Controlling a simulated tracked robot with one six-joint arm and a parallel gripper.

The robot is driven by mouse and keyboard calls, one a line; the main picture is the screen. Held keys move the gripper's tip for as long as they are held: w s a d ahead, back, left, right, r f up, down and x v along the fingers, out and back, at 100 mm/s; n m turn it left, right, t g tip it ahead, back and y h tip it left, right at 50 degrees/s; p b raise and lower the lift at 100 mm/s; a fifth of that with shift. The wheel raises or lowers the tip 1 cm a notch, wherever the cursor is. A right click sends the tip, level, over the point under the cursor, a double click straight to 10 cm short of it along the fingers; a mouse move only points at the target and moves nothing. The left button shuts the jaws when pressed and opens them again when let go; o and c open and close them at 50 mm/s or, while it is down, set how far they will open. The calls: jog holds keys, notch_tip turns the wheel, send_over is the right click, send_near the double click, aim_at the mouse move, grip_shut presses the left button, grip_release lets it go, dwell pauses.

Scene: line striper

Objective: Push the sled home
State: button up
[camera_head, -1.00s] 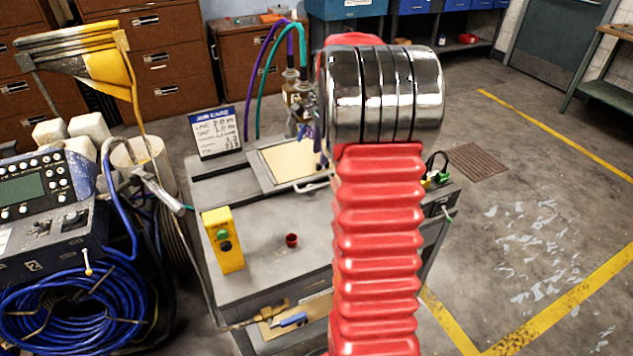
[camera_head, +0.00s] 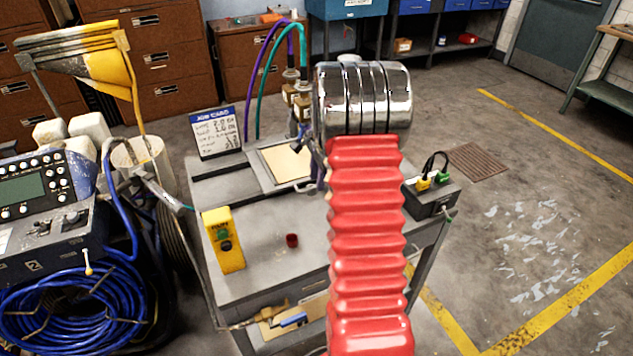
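The sled (camera_head: 268,187) appears to be the flat grey plate carrying a cream panel (camera_head: 284,165), on the cart's grey top. It sits across dark rail slots (camera_head: 230,169) that run left and right. Its right part and most of its front handle are hidden behind my red arm. My arm's chrome joint stands beside the hose fittings (camera_head: 297,97) above the sled. My gripper is not visible; the arm covers that area. Whether it touches the sled cannot be told.
A job card (camera_head: 216,133) stands behind the rails at left. A black box with plugs (camera_head: 431,197) is at the right edge. Purple and teal hoses rise behind.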

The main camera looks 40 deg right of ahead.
jog(key=shift+w+f, duration=0.15)
jog(key=shift+f, duration=0.8)
grip_shut()
jog(key=shift+r, duration=0.1)
